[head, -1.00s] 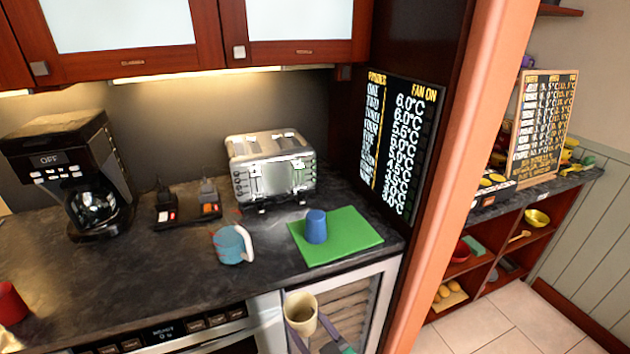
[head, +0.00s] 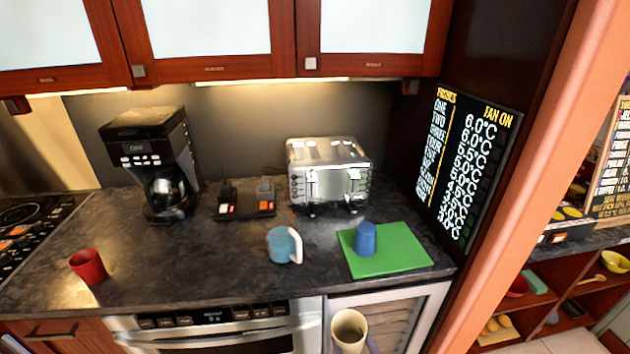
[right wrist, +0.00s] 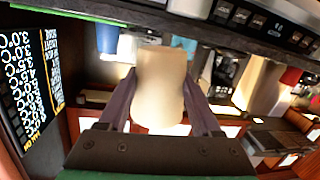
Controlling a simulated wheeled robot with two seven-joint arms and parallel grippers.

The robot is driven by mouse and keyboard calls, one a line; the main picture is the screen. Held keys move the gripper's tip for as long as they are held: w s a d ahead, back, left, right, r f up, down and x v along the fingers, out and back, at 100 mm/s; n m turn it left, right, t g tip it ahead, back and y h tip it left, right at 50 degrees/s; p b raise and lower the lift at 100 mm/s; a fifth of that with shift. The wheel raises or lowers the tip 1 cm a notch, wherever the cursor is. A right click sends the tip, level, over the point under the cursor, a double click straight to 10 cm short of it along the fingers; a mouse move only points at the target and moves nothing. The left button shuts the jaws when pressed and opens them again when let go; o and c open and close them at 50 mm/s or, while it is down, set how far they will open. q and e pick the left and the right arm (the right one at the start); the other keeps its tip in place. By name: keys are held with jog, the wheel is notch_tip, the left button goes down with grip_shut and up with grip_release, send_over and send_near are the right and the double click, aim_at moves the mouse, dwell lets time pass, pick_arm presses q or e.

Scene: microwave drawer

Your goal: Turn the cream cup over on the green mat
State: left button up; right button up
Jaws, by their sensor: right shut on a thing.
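The cream cup (head: 350,328) is at the bottom edge of the head view, in front of the counter front, its open mouth facing up. My right gripper (right wrist: 160,80) is shut on the cream cup, one dark finger on each side, in the right wrist view. In the head view only bits of its fingers show beside the cup. The green mat (head: 405,250) lies flat at the right end of the counter, beyond the cup. My left gripper is not in view.
A blue cup (head: 366,238) stands mouth down on the mat's left part. A teal mug (head: 282,246) with a white handle is left of the mat. The toaster (head: 328,175) stands behind. A red cup (head: 88,266) is far left. The mat's right part is clear.

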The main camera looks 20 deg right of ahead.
aim_at(356, 327)
notch_tip(356, 327, up, 7)
jog(key=p, duration=0.7)
jog(key=shift+f, duration=0.1)
jog(key=m+y, duration=0.1)
jog(key=m, duration=1)
jog(key=shift+d+t+y, duration=0.1)
jog(key=shift+t+y, duration=0.3)
